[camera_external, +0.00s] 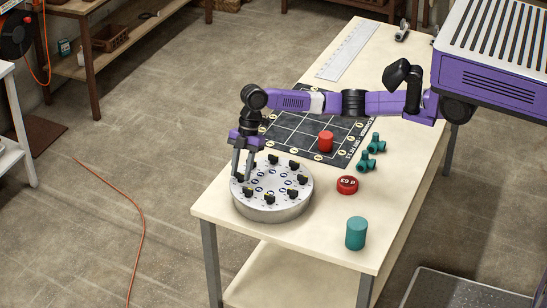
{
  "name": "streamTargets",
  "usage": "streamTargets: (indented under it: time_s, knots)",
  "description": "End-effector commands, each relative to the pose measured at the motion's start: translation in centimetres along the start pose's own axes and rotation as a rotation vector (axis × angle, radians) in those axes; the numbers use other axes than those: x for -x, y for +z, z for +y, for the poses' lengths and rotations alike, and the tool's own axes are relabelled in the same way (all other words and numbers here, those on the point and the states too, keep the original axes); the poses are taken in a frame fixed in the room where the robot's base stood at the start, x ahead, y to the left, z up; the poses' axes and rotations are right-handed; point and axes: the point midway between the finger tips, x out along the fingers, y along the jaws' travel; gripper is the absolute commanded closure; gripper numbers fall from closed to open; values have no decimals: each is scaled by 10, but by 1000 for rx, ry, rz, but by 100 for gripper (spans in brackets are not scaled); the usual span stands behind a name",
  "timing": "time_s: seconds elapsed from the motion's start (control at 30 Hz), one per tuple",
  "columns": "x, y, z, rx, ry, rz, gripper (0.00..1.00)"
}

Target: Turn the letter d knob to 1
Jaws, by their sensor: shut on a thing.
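A round grey dial unit (272,212) stands at the near left corner of the table. Several black knobs with small yellow marks sit in a ring on its top, with blue and white labels between them. The letters and numbers are too small to read, so I cannot tell which knob is d. My gripper (242,177) points down over the left edge of the unit. Its grey fingers are closed on a black knob (239,178) there, mostly hidden by them.
The pale table (310,238) also holds a black gridded mat (284,127) with a red cylinder (326,141), green pipe fittings (370,152), a red disc (347,185) and a teal cylinder (356,233). A long ruler (348,50) lies farther back. The near right tabletop is mostly clear.

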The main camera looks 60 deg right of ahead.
Motion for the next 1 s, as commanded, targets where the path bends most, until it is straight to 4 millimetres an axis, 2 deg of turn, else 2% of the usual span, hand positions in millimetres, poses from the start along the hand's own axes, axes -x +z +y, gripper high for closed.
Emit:
streamTargets:
  time_s: [0.27,1.0]
  knots:
    - [4,-3,-3,-138,51,3,100]
    - [3,-4,-6,-745,304,-1,100]
